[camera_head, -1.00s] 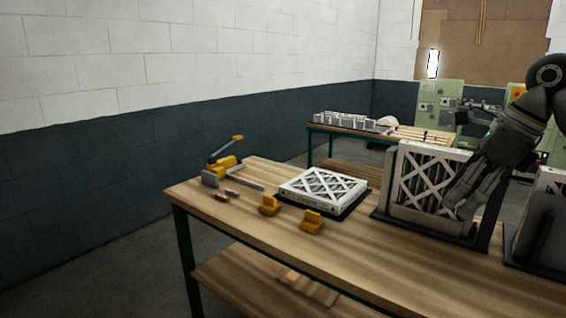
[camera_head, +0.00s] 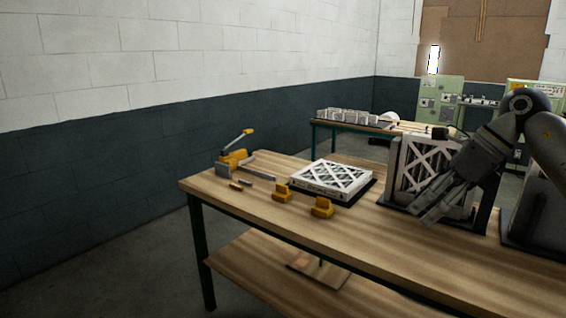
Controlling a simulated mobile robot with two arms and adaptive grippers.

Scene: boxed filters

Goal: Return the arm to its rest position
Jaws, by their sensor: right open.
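My right gripper (camera_head: 432,204) is open and empty. It hangs in front of the upright boxed filter (camera_head: 412,165) at the right of the table and hides part of its face; whether it touches the filter I cannot tell. The right arm comes in from the right edge and reaches down to the left. The upright filter stands in a dark holder (camera_head: 399,207). Another boxed filter (camera_head: 331,178), white with a crossed frame, lies flat on a dark base left of it. My left gripper is not in view.
The wooden table (camera_head: 245,196) carries a yellow clamp-like tool (camera_head: 234,160) and two yellow blocks (camera_head: 282,193) (camera_head: 321,208). A dark holder (camera_head: 540,215) stands at the right edge. A second table (camera_head: 347,131) stands behind. The front right tabletop is clear.

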